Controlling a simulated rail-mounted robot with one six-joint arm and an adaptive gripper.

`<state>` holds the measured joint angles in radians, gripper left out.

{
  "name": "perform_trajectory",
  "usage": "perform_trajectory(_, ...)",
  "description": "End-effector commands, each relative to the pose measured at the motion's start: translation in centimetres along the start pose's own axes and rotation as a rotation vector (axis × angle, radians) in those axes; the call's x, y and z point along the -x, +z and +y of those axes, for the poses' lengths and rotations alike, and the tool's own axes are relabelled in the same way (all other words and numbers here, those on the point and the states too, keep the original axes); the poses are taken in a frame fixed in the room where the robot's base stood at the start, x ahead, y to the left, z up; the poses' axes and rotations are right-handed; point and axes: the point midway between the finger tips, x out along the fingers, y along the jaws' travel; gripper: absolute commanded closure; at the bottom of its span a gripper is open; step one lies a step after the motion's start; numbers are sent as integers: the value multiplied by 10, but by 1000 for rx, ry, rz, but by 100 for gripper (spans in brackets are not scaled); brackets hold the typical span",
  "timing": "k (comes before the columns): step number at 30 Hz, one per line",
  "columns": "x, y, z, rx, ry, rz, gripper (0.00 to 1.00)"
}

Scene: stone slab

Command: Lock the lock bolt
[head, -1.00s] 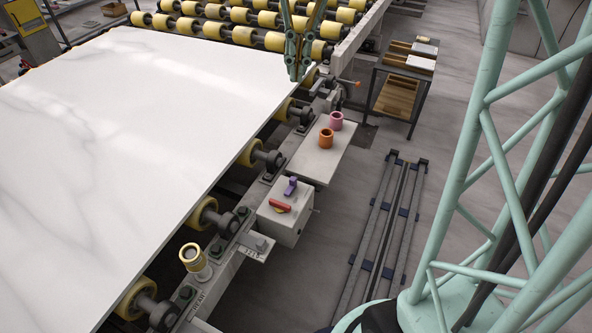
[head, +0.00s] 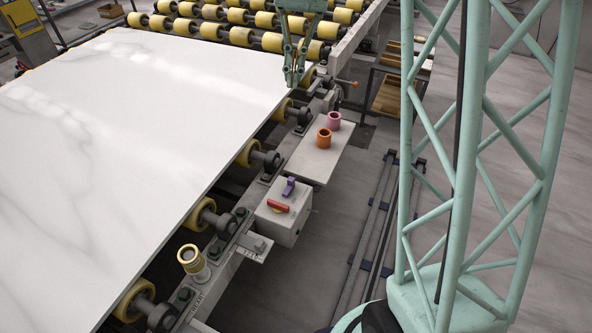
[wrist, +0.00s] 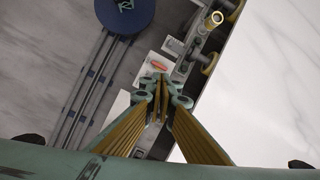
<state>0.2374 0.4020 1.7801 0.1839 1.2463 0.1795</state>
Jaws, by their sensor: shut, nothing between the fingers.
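My gripper (head: 293,80) points down in the head view, its fingertips shut and empty. It appears over or beside the slab's right edge, near the far end; its height is unclear. In the wrist view my gripper (wrist: 160,88) shows with its fingers together at the middle.
A white stone slab (head: 130,150) lies on yellow rollers. Along its right side are a control box (head: 283,222) with red and purple switches, a shelf (head: 318,160) with orange and pink rings, and a yellow-ringed post (head: 190,258). A cart (head: 390,95) stands beyond.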

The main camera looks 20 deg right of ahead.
Motion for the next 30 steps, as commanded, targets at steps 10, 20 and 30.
perform_trajectory(10, -24, -42, 4, -50, -12, -59, 100)
perform_trajectory(20, -50, -78, 9, -93, -22, -114, 100)
perform_trajectory(30, -80, -114, 15, -139, -35, -171, 100)
